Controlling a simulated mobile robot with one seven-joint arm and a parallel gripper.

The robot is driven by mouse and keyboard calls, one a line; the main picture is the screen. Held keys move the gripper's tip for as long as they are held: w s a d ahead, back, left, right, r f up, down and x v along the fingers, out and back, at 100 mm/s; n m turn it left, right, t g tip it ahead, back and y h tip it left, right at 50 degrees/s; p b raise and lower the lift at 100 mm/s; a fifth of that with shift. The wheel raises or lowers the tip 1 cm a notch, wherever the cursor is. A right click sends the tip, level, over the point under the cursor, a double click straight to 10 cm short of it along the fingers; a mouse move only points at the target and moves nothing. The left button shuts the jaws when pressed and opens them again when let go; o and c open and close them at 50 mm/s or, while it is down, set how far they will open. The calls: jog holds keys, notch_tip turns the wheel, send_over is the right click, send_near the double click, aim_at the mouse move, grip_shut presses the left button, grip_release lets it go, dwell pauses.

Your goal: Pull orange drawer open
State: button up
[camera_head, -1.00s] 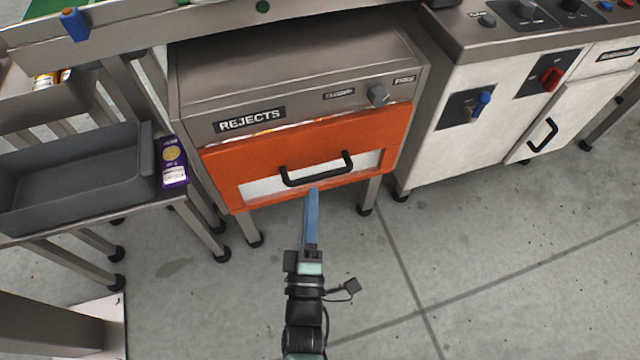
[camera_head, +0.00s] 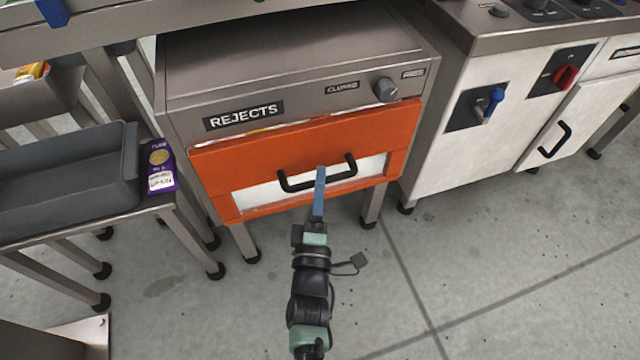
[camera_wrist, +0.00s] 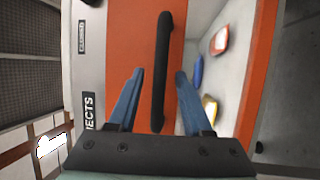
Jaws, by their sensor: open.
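The orange drawer (camera_head: 290,145) sits in the grey cabinet marked REJECTS, its front tilted slightly and a thin gap with packets showing along its top edge. A black bar handle (camera_head: 318,181) is fixed across its front, above a clear window strip. In the wrist view the handle (camera_wrist: 162,70) runs between the two blue fingers of my gripper (camera_wrist: 155,82). The fingers are open, one on each side of the bar, with clearance on both sides. In the head view my gripper (camera_head: 320,172) reaches up to the handle from the front.
A grey knob (camera_head: 386,90) sits above the drawer at the right. A dark tray (camera_head: 70,170) and a purple packet (camera_head: 160,166) are on the stand at the left. A white cabinet (camera_head: 470,142) stands at the right. The floor in front is clear.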

jog(key=shift+w+r, duration=0.1)
jog(key=shift+w, duration=0.5)
grip_shut()
dwell(1.1)
